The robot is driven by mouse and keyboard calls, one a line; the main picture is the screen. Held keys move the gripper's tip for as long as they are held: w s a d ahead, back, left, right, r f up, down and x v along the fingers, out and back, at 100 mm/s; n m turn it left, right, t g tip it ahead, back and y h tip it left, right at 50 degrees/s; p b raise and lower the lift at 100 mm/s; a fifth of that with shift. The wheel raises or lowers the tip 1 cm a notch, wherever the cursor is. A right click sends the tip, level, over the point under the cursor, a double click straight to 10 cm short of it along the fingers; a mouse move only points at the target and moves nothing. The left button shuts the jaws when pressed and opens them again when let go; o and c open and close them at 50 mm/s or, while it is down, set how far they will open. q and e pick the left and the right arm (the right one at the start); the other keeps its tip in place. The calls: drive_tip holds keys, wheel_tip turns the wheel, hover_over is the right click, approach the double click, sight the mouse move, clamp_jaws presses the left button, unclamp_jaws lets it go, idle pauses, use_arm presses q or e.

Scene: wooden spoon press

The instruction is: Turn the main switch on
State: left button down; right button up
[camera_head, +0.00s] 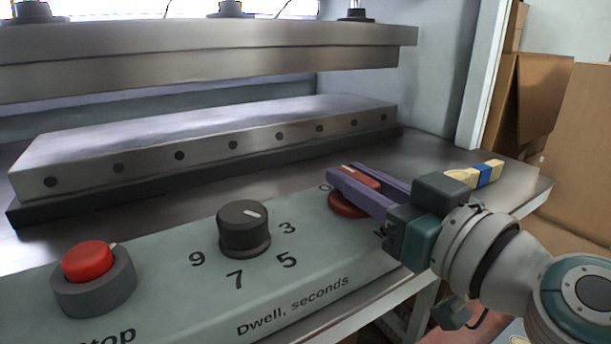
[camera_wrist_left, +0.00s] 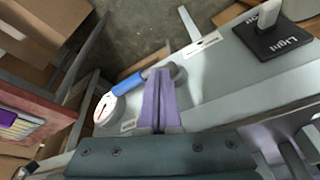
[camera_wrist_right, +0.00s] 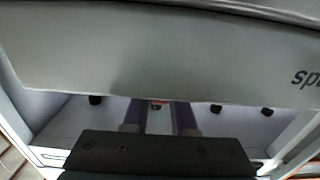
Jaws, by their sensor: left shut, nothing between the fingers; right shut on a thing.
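The main switch (camera_head: 347,206) is a red rotary knob on a round red base, at the right end of the grey control panel. A letter O is printed beside it. My right gripper (camera_head: 348,173) has its purple fingers on both sides of the knob's raised grip and is shut on it. In the right wrist view a bit of red (camera_wrist_right: 158,103) shows between the fingers; the panel edge hides the rest.
The panel also carries a black dwell knob (camera_head: 244,228) and a red stop button (camera_head: 88,262). The press's metal plates (camera_head: 215,140) stand behind. A wooden spoon with a blue band (camera_head: 483,173) lies at the right. A round gauge (camera_wrist_left: 105,108) and a Light switch (camera_wrist_left: 272,38) show beside my left gripper.

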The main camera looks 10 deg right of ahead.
clamp_jaws()
drive_tip(key=shift+r+p, duration=0.15)
drive_tip(key=shift+p, duration=0.2)
drive_tip(key=m+h+p, duration=0.1)
drive_tip(key=h+p, duration=0.1)
drive_tip(key=p, duration=0.2)
drive_tip(key=m+t+h+p, duration=0.1)
drive_tip(key=m+h+p, duration=0.1)
drive_tip(key=p, duration=0.2)
drive_tip(key=shift+a+r+h, duration=0.1)
drive_tip(key=shift+r+h, duration=0.05)
drive_tip(key=shift+h, duration=0.15)
drive_tip(key=m+h, duration=0.2)
drive_tip(key=h, duration=0.1)
drive_tip(key=shift+f+p, duration=0.25)
drive_tip(key=shift+p, duration=0.15)
drive_tip(key=shift+m+g+h, duration=0.3)
drive_tip(key=shift+m+h, duration=0.9)
drive_tip(key=shift+h, duration=0.9)
drive_tip(key=o, duration=0.8)
unclamp_jaws()
drive_tip(key=shift+s, duration=0.1)
